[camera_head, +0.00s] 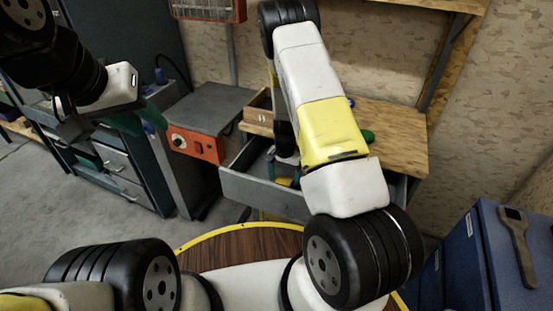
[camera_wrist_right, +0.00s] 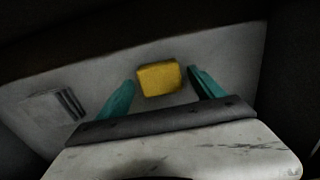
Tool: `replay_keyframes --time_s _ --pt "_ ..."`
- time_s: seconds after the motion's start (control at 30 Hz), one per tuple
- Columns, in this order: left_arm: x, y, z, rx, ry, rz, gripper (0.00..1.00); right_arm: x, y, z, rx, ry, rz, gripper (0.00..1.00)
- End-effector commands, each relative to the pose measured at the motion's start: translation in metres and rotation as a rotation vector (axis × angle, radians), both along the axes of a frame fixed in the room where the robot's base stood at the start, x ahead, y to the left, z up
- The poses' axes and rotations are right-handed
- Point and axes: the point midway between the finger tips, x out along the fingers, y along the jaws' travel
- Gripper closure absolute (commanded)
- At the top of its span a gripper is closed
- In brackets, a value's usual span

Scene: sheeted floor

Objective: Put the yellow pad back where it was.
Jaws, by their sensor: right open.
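The yellow pad (camera_wrist_right: 159,78) is a small block on a pale grey surface in the right wrist view. My right gripper (camera_wrist_right: 162,80) is open, with one teal finger on each side of the pad. Visible gaps separate the pad from both fingers. In the head view my right arm reaches down into an open grey drawer (camera_head: 262,193). A small yellow patch (camera_head: 285,182) shows inside, probably the pad; my arm hides much of the drawer's inside. My left gripper (camera_head: 128,122) is at the upper left, away from the drawer, its jaw opening unclear.
A wooden worktop (camera_head: 395,135) lies above the drawer. A grey box with an orange front (camera_head: 195,145) stands left of it. A dark drawer cabinet (camera_head: 125,175) is further left, and a blue case (camera_head: 485,255) at the lower right. A dark ribbed object (camera_wrist_right: 68,103) lies left of the pad.

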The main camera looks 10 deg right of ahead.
Motion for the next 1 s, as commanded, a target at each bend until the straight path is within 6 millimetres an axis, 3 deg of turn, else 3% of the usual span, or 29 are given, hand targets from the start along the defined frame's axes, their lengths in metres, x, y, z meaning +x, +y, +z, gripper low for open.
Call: replay_keyframes --time_s 0.17,0.6,0.87,1.0 --pt "0.000 0.000 0.000 0.000 0.000 0.000 0.64 0.001 0.000 0.013 0.000 -0.001 0.001 0.23" --pt "0.000 0.000 0.000 0.000 0.000 0.000 0.64 0.001 0.001 0.102 0.000 -0.004 0.002 0.23" --pt "0.000 0.000 0.000 0.000 0.000 0.000 0.64 0.000 0.002 0.131 0.010 -0.008 0.004 0.23" --pt "0.000 0.000 0.000 0.000 0.000 0.000 0.64 -0.007 0.009 0.174 0.063 -0.050 0.037 0.23"
